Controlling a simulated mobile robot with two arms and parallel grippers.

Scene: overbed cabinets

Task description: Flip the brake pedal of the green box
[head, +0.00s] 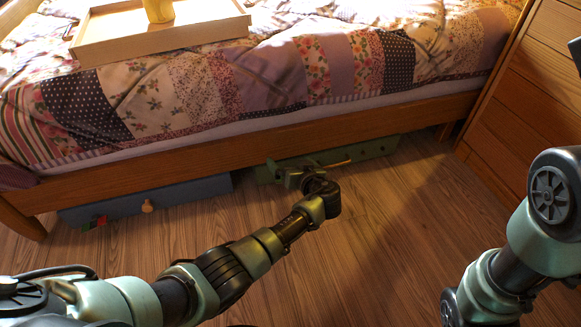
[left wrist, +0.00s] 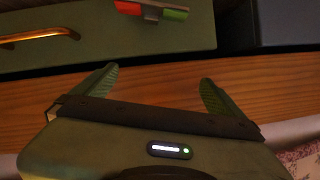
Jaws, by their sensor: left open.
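The green box (head: 378,149) stands under the bed, its long front facing the floor. The green box (left wrist: 110,36) fills the top left of the left wrist view, with a brass handle (left wrist: 40,36). Its brake pedal (left wrist: 150,11), a small rocker with a red end and a green end on a grey mount, shows at the top; in the head view it is hidden behind my gripper. My left gripper (head: 285,175) is open and empty near the box's left end. Its two fingers (left wrist: 155,86) show apart below the pedal, not touching it. My right gripper is out of view.
A blue-grey box (head: 185,192) with a round knob (head: 147,206) and its own red and green pedal (head: 95,222) stands left of it. The wooden bed rail (head: 250,149) runs above both boxes. A wooden dresser (head: 525,95) stands right. The floor in front is clear.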

